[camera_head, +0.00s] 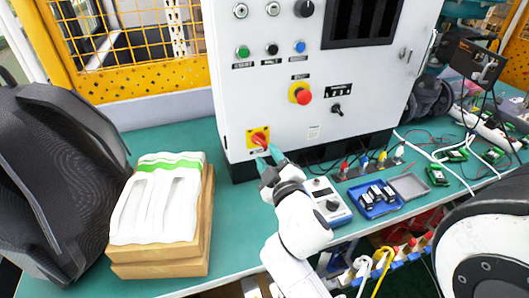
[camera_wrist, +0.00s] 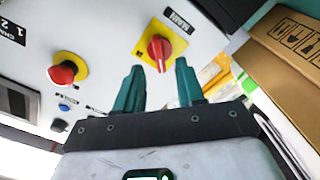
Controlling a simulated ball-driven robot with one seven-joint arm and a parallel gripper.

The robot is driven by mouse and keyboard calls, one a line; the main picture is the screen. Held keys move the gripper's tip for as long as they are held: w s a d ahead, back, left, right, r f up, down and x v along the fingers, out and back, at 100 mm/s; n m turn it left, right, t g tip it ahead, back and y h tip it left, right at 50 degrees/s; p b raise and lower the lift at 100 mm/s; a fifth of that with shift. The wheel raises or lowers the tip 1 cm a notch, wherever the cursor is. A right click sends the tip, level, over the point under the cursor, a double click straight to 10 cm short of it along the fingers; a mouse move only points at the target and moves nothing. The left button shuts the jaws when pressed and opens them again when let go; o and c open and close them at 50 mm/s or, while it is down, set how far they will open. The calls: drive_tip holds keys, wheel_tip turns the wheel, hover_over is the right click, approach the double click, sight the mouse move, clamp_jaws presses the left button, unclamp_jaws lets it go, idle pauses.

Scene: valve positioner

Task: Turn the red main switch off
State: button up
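The red main switch (camera_head: 259,139) is a red rotary handle on a yellow square plate, low on the left of the white cabinet's front. In the wrist view the red handle (camera_wrist: 158,50) shows just ahead of the gap between my fingertips, below a black MAIN label (camera_wrist: 179,21). Its red grip looks nearly upright in that picture. My gripper (camera_head: 268,156) is in front of the switch, close to it. In the wrist view my gripper (camera_wrist: 160,66) has its two green fingers apart with nothing between them. Whether a fingertip touches the handle I cannot tell.
The white cabinet (camera_head: 327,75) carries a red emergency button (camera_head: 303,96) on yellow, right of the switch. A grey-and-blue meter (camera_head: 327,201) and a blue tray (camera_head: 375,208) lie on the green table.

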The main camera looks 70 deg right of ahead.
drive_tip(key=b+v, duration=0.1)
drive_tip(key=v, duration=0.5)
drive_tip(key=shift+a+b, duration=0.15)
drive_tip(key=shift+b, duration=0.2)
drive_tip(key=shift+s, duration=0.1)
